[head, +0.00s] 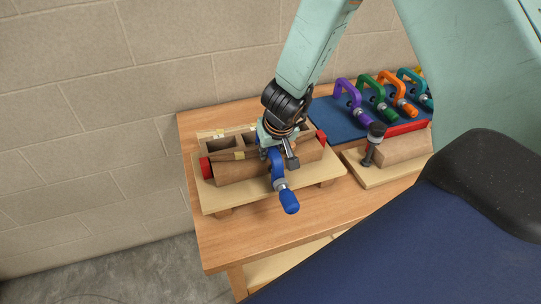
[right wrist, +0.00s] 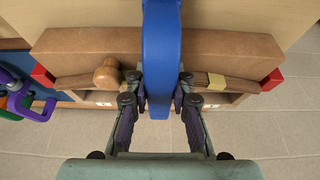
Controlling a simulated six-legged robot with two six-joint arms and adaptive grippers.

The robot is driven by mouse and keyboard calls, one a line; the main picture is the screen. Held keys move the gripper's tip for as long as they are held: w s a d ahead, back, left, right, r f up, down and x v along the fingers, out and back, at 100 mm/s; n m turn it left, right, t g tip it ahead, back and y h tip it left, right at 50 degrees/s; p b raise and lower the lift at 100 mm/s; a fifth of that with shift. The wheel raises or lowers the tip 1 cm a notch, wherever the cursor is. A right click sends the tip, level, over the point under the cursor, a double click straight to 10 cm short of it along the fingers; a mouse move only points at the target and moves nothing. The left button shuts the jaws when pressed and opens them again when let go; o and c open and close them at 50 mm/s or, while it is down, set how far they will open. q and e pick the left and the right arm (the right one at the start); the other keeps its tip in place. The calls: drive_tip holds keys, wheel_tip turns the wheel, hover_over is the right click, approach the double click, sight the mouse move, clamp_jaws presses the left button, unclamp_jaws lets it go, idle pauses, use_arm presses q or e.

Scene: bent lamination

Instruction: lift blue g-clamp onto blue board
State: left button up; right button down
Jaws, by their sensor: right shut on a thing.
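The blue g-clamp (head: 279,176) is at the front of the wooden form, its blue handle pointing down toward the front. My right gripper (head: 275,150) is shut on it from above. In the right wrist view the clamp's blue frame (right wrist: 161,55) stands between the two fingers (right wrist: 160,92). The blue board (head: 342,120) lies at the back right of the table and holds purple (head: 348,91), green (head: 372,91), orange and teal clamps. I cannot tell whether the blue clamp still touches the form. My left gripper does not show.
The wooden form (head: 232,172) has red end blocks and stands on a pale base board (head: 220,197). A second base with a brown block (head: 404,146) and a dark-headed upright tool (head: 374,145) is to the right. The table's front (head: 240,240) is clear.

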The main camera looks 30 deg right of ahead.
wheel_tip(320, 180, up, 10)
drive_tip(key=p, duration=0.8)
drive_tip(key=shift+r, duration=0.1)
wheel_tip(320, 180, up, 10)
idle(1.1)
drive_tip(key=shift+f, duration=0.25)
